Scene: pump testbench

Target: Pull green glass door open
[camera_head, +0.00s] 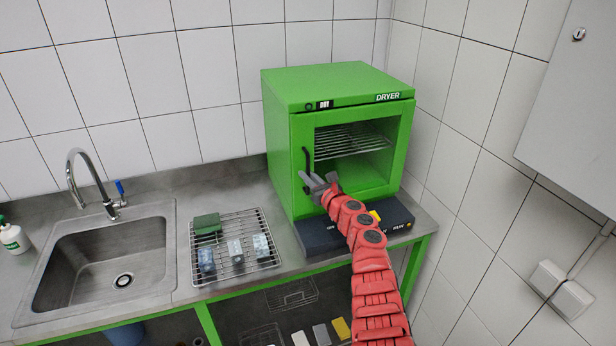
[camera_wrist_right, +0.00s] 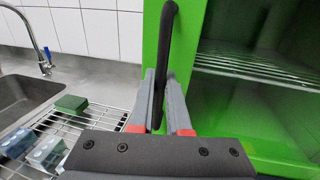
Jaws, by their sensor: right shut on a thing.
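The green dryer (camera_head: 281,150) stands on the counter in the corner. Its green-framed glass door (camera_head: 365,197) faces me and looks shut in the head view, with wire racks showing through the glass. A black vertical handle (camera_head: 306,163) is on the door's left side; it also shows in the right wrist view (camera_wrist_right: 167,45). My right gripper (camera_head: 318,184) is at the lower part of the handle. In the right wrist view its two grey fingers (camera_wrist_right: 166,102) are on either side of the handle, closed on it. My left gripper is not in view.
A wire rack (camera_head: 236,262) with a green block (camera_head: 207,224) and several small blocks lies left of the dryer. A sink (camera_head: 105,265) with a tap (camera_head: 84,170) is further left. A grey wall cabinet (camera_head: 575,110) hangs at right.

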